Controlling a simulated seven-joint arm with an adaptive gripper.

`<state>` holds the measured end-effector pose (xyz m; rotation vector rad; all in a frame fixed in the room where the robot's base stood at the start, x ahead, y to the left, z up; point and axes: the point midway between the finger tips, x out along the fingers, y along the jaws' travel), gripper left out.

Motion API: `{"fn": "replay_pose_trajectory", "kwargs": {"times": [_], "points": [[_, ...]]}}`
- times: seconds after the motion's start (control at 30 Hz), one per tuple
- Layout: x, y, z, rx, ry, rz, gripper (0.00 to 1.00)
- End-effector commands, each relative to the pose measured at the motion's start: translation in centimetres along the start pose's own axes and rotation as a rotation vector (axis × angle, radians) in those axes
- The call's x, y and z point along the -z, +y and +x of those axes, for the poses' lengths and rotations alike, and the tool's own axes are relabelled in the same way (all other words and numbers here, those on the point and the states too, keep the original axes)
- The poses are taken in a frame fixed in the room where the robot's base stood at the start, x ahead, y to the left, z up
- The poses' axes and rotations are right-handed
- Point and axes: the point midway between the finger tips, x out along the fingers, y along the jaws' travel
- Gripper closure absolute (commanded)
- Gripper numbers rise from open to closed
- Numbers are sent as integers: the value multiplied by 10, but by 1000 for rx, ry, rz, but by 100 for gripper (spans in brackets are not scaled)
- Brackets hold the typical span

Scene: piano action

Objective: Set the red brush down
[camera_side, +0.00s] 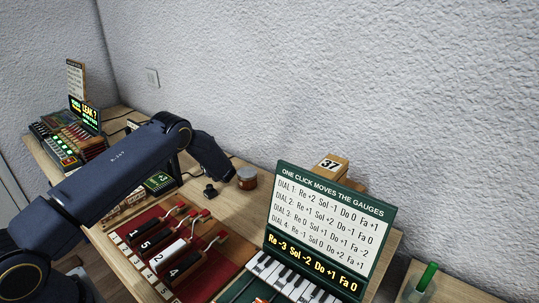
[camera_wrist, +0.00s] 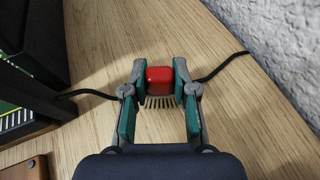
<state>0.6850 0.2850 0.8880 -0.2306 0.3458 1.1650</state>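The red brush (camera_wrist: 160,79), a small red block with pale bristles, shows in the wrist view between the two green-padded fingers of my gripper (camera_wrist: 161,84). The pads press against its left and right sides, so my gripper is shut on it. Wooden table top (camera_wrist: 95,135) shows around and below the brush. I cannot tell whether the bristles touch the wood. In the side view the brush cannot be made out, and my arm reaches over the back of the table near the wall.
A black cable (camera_wrist: 225,66) runs behind the fingers. A dark frame with a green board (camera_wrist: 18,115) stands at left.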

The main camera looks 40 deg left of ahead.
Motion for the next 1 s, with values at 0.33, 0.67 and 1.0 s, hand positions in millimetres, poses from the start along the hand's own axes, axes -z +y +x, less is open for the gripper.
{"fn": "replay_pose_trajectory", "kwargs": {"times": [0.33, 0.67, 1.0], "points": [[0, 0, 0, 0, 0, 0, 48], [-2, -1, -12, 3, 2, 2, 48], [-3, -2, -86, 4, 1, 2, 48]]}}
